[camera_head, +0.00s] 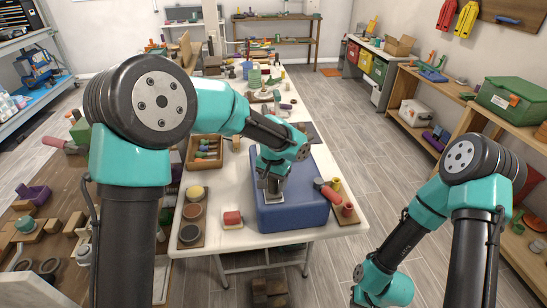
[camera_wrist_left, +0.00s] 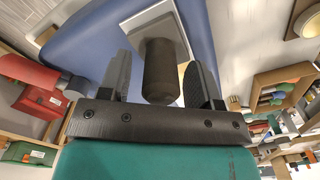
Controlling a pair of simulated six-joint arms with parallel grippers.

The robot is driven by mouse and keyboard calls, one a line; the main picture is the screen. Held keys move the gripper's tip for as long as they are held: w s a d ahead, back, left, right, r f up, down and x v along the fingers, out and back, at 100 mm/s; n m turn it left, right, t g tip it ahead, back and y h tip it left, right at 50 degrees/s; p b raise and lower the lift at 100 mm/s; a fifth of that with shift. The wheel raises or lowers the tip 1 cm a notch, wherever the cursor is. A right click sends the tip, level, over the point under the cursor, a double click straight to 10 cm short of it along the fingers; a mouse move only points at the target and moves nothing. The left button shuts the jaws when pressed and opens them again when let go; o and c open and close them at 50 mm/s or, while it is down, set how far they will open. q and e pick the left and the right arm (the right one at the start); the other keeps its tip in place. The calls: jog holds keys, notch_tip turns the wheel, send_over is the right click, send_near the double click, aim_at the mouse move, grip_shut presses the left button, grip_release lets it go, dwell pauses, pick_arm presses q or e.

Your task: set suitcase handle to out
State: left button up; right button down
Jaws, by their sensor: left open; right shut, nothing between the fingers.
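The blue suitcase (camera_head: 305,200) lies on the white table, and its blue side fills the top of the left wrist view (camera_wrist_left: 100,40). A dark rounded handle (camera_wrist_left: 160,75) stands out from a light grey plate (camera_wrist_left: 155,35) on the suitcase. My left gripper (camera_head: 271,182) is over the suitcase's near left part. In the left wrist view its fingers (camera_wrist_left: 160,88) are open, one on each side of the handle, with visible gaps. In the head view the gripper mostly hides the handle. My right arm is at the lower right; its gripper is not in view.
On the table (camera_head: 240,235), a red-and-cream block (camera_head: 232,218) and a tray of round pots (camera_head: 192,215) stand left of the suitcase. A red cylindrical item (camera_head: 330,193) and small cups (camera_head: 347,210) are at its right. A wooden box of tools (camera_head: 205,153) stands behind left.

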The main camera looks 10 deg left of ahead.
pick_arm(q)
notch_tip(320, 180, up, 17)
jog(key=shift+f, duration=0.15)
dwell(0.5)
